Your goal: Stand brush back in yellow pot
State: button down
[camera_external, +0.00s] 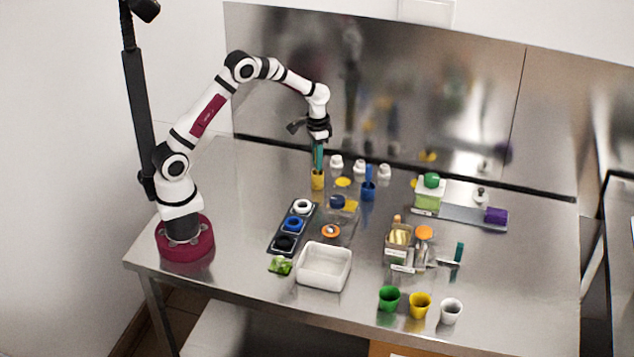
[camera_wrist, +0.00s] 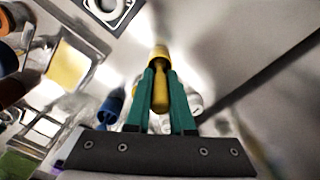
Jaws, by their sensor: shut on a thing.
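The pot stands upright on the table.
A blue pot (camera_external: 368,192) with a blue stick and several white bottles (camera_external: 359,167) stand close to the right. A dark tray (camera_external: 276,241) with round cups lies in front. A white bin (camera_external: 323,281) and coloured cups (camera_external: 420,305) are nearer the front edge.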

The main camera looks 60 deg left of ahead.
jog(key=shift+f, duration=0.6)
jog(key=shift+c, duration=1.1)
grip_release()
jog(key=shift+r, duration=3.5)
